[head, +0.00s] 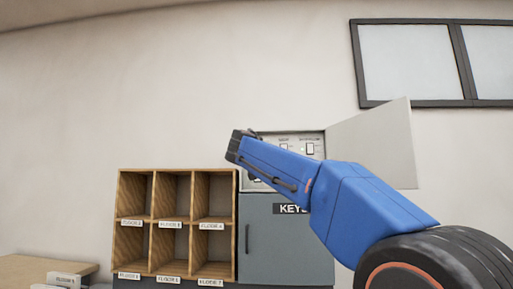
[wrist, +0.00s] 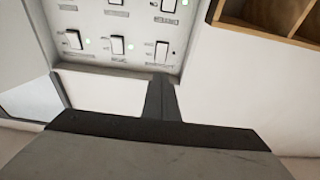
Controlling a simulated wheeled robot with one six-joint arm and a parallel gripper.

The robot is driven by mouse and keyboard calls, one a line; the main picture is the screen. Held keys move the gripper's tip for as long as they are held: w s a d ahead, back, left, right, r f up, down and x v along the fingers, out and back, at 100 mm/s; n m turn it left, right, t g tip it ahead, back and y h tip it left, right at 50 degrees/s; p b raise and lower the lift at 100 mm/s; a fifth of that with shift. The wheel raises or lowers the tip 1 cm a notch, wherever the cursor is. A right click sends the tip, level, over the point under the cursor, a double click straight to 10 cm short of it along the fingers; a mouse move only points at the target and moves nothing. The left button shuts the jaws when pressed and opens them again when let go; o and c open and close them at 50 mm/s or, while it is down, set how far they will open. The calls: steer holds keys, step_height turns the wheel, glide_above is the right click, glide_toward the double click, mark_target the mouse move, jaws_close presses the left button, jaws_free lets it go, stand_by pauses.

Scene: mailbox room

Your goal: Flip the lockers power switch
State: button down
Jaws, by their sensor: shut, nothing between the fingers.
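In the head view, a grey switch panel (head: 296,139) with its door (head: 372,147) swung open to the right hangs on the wall, partly hidden by my arm. A white switch (head: 310,148) shows on it. In the wrist view, the panel (wrist: 98,22) fills the upper left, with two rows of white rocker switches, such as a lower-row right one (wrist: 161,52), and small green lights. The labels are too blurred to tell which is the lockers switch. My gripper (head: 236,143) is shut and empty near the panel's left edge; its fingertips (wrist: 161,84) show just below the lower row.
A wooden pigeonhole shelf (head: 154,222) stands left of a grey key cabinet (head: 258,238), below the panel. The shelf's corner also shows at upper right in the wrist view (wrist: 268,22). A dark-framed window (head: 360,62) is at upper right. The wall above is bare.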

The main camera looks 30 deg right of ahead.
steer(key=x, duration=1.3)
steer(key=shift+d, duration=0.15)
steer(key=shift+w, duration=0.2)
steer(key=shift+w+d+r, duration=0.1)
steer(key=shift+w+d, duration=0.05)
